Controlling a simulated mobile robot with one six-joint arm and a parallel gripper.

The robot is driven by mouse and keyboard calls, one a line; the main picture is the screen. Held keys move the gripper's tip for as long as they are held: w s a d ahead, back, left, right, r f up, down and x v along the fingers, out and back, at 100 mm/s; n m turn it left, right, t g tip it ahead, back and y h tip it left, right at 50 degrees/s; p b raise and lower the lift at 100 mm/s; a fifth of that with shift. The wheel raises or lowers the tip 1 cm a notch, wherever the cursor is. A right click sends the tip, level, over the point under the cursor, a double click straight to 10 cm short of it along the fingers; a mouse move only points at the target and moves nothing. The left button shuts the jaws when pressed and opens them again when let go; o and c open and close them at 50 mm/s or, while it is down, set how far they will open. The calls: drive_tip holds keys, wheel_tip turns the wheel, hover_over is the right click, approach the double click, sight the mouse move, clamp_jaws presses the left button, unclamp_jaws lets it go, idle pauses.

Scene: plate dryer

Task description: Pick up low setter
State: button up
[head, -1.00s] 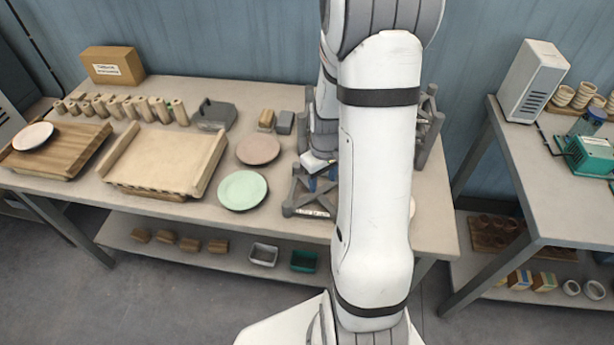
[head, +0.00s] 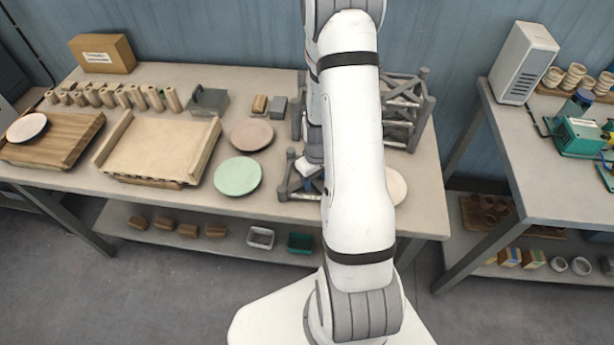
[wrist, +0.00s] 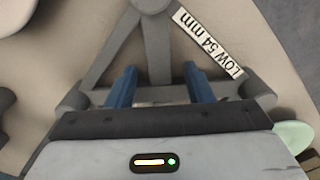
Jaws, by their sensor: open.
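The low setter is a grey triangular frame (wrist: 155,45) with a white label reading "LOW 54 mm" in the wrist view. In the head view its left part (head: 284,187) shows near the table's front edge, and my arm hides the rest. My gripper (wrist: 160,72) is open, with two blue fingers apart over the frame's opening. A rounded post of the setter stands beyond and between the fingertips. A cross bar runs close to the fingers. I cannot tell whether they touch it.
A taller grey rack (head: 408,105) stands behind my arm. A green plate (head: 238,176) and a brownish plate (head: 252,135) lie left of the setter, and a pale plate (head: 396,187) lies right. A second table (head: 540,190) stands at right.

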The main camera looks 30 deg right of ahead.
drive_tip(key=shift+c, duration=0.2)
clamp_jaws()
idle(0.3)
